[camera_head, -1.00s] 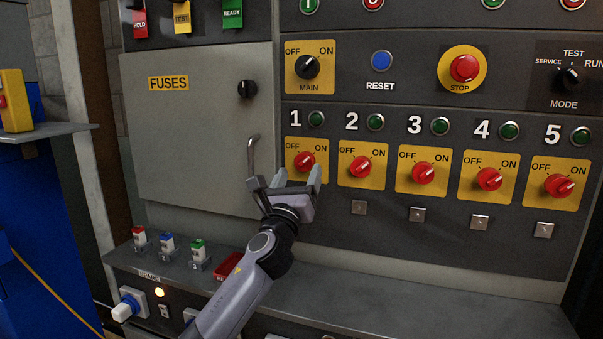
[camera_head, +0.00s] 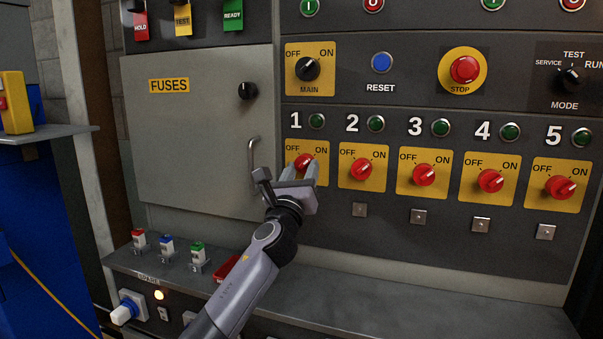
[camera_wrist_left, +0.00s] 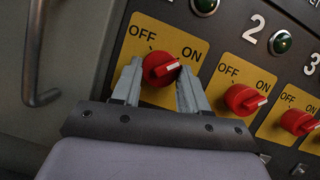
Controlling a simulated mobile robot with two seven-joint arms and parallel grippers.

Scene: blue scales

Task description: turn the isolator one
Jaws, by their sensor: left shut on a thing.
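The isolator one is a red knob (camera_head: 304,163) on a yellow plate marked OFF and ON, below the number 1 and a green lamp. In the left wrist view the knob (camera_wrist_left: 160,69) has its white mark turned toward ON. My left gripper (camera_head: 303,170) is at this knob. In the wrist view its two fingers (camera_wrist_left: 158,88) stand on either side of the knob, shut on it. The fingers partly hide the lower part of the plate (camera_wrist_left: 137,40). My right gripper is not in view.
Similar red isolator knobs sit to the right, the nearest being isolator two (camera_head: 361,169). The fuse door's metal handle (camera_head: 253,160) stands out close to the left of my gripper. A grey ledge (camera_head: 400,300) runs below the panel.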

